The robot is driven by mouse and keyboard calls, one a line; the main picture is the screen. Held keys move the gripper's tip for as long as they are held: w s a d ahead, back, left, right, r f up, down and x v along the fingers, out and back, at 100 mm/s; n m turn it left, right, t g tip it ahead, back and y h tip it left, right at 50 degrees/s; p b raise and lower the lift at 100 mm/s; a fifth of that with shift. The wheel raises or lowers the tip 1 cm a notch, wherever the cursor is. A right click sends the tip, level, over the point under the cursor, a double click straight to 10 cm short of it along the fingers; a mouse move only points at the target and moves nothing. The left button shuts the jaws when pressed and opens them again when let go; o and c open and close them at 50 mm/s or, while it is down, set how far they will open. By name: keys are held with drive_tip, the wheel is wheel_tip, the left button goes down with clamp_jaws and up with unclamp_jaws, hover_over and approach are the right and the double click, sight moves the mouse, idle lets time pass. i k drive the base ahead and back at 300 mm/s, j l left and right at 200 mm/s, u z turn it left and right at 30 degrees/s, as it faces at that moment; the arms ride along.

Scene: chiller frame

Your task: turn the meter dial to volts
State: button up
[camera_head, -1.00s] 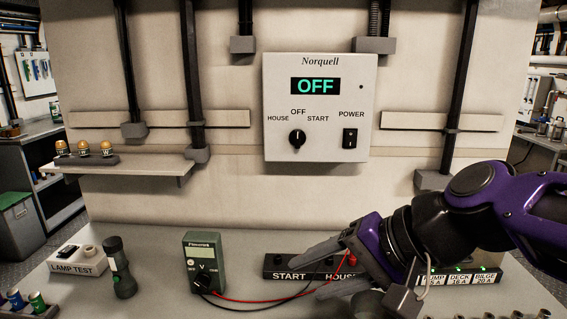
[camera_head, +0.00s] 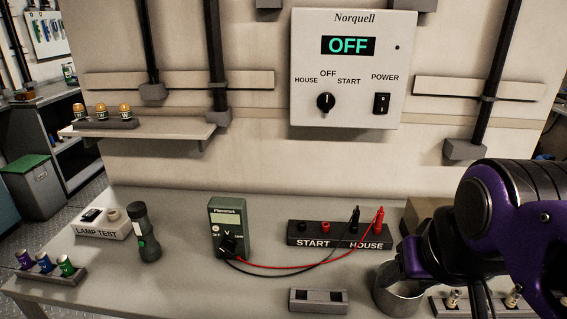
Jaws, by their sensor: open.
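The green meter (camera_head: 231,218) stands upright on the bench, left of centre. Its black dial (camera_head: 227,245) is on the lower front, with OFF at left, V above and what looks like OHM at right. The dial's exact pointing is too small to tell. A red lead and a black lead run from the meter to a red probe (camera_head: 378,220) and a black probe (camera_head: 355,218), both standing at the HOUSE end of the black terminal block (camera_head: 318,238). My gripper (camera_head: 402,266) is open and apart from the meter, well to its right by a metal cup; its fingertips are partly unclear.
The metal cup (camera_head: 399,296) and a small grey rack (camera_head: 318,301) are at the front. A dark flashlight (camera_head: 144,232) and the lamp test box (camera_head: 102,224) stand left of the meter. The leads cross the bench right of the meter. Bench in front of the meter is clear.

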sight(228, 246)
drive_tip(key=k, duration=0.5)
drive_tip(key=k+u, duration=0.15)
drive_tip(key=u, duration=0.95)
drive_tip(key=l+u, duration=0.45)
drive_tip(key=u, duration=0.2)
drive_tip(key=k+j+u, duration=0.1)
drive_tip(key=k+j, duration=0.15)
drive_tip(key=k, duration=0.15)
drive_tip(key=i+l+z, duration=0.1)
drive_tip(key=i+l, duration=0.3)
